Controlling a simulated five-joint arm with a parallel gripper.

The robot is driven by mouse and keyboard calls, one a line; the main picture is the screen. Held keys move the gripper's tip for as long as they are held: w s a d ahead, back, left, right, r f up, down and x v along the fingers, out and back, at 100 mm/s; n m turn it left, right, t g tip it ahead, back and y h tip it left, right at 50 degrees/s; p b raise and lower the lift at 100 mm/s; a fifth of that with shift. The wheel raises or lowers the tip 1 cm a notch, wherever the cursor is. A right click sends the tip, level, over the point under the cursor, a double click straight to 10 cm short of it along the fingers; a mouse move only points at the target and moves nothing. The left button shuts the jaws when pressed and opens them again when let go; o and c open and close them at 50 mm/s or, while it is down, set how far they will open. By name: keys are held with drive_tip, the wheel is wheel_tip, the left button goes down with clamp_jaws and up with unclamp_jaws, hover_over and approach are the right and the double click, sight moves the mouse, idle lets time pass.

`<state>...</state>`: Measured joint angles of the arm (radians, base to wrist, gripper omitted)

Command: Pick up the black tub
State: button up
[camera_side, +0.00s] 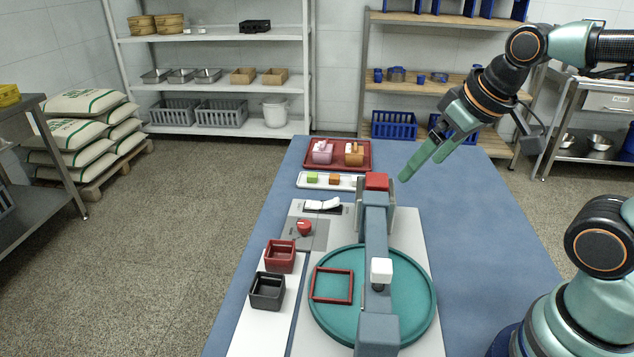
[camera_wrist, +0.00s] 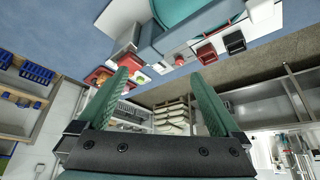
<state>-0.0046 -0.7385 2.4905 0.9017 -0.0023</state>
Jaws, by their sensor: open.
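The black tub (camera_side: 267,290) is a small open square box. It stands upright on a white strip at the front left of the blue table, just in front of a dark red tub (camera_side: 280,256). It also shows in the wrist view (camera_wrist: 235,43), near the top right, beside the red tub (camera_wrist: 207,54). My gripper (camera_side: 418,168) has green fingers and is raised above the far right part of the table, well away from the black tub. In the wrist view the two fingers (camera_wrist: 164,95) are apart with nothing between them.
A round teal tray (camera_side: 420,318) with a red square frame (camera_side: 332,286) lies right of the tubs, under a grey bridge (camera_side: 376,245) topped by a white block. A red knob (camera_side: 304,227) stands behind the tubs. The table's right side (camera_side: 480,240) is clear.

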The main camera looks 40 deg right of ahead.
drive_tip(key=w+a+n+g, duration=0.2)
drive_tip(key=w+a, duration=0.3)
drive_tip(key=n+g, duration=0.4)
drive_tip(key=n, duration=0.3)
hover_over(271, 285)
drive_tip(key=s+a, duration=0.1)
drive_tip(key=s, duration=0.1)
wheel_tip(271, 285, down, 13)
wheel_tip(271, 285, down, 6)
drive_tip(key=shift+w+r, duration=0.1)
drive_tip(key=shift+s+a+f, duration=0.1)
drive_tip(key=shift+s+f, duration=0.05)
drive_tip(key=shift+f, duration=1.1)
drive_tip(key=shift+s+f, duration=0.15)
drive_tip(key=shift+f, duration=1.1)
drive_tip(key=c, duration=1.3)
